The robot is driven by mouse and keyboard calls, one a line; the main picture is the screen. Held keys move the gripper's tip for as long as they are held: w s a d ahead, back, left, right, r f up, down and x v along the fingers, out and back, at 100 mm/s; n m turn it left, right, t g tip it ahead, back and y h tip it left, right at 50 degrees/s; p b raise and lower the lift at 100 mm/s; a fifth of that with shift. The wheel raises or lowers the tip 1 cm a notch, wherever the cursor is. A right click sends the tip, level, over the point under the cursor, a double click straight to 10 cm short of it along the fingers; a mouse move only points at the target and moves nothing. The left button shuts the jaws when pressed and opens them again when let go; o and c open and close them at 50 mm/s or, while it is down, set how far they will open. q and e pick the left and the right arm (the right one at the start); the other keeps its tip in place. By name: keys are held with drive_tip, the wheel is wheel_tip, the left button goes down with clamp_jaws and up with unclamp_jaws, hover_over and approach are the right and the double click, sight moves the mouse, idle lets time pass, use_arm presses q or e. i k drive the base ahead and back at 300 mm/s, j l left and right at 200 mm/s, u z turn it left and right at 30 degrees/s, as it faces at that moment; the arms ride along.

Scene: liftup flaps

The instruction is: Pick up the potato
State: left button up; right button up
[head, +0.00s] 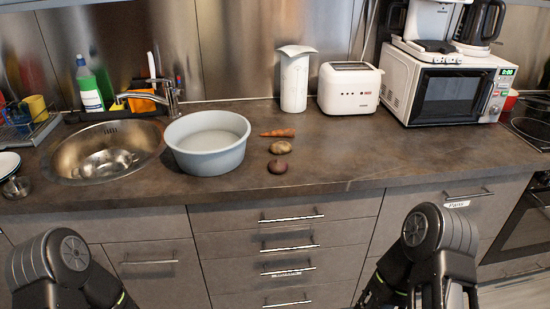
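A tan, oval, potato-like vegetable (281,147) lies on the dark countertop, right of a large grey basin. Just in front of it lies a darker, reddish-brown round vegetable (278,167); I take the tan one for the potato but cannot be certain. An orange carrot (278,133) lies just behind them. Nothing covers any of the three. My two arms show at the bottom left and bottom right, in front of the drawers and below the counter edge. Neither gripper's fingers can be made out in the head view.
The grey basin (208,142) stands close left of the vegetables, beside the sink (105,150). Behind are a white canister (294,80), a toaster (349,89) and a microwave (447,92). The counter (380,158) right of the vegetables is clear. Drawers with handles lie below its front edge.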

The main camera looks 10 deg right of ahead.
sight(280, 148)
drive_tip(key=i+j, duration=0.2)
drive_tip(key=j, duration=0.2)
drive_tip(key=i+j, duration=0.2)
drive_tip(key=j, duration=0.2)
drive_tip(key=i+j, duration=0.2)
drive_tip(key=j, duration=0.2)
drive_tip(key=i+j+z, duration=0.1)
drive_tip(key=i+j, duration=0.1)
drive_tip(key=j, duration=0.25)
drive_tip(key=z, duration=2.15)
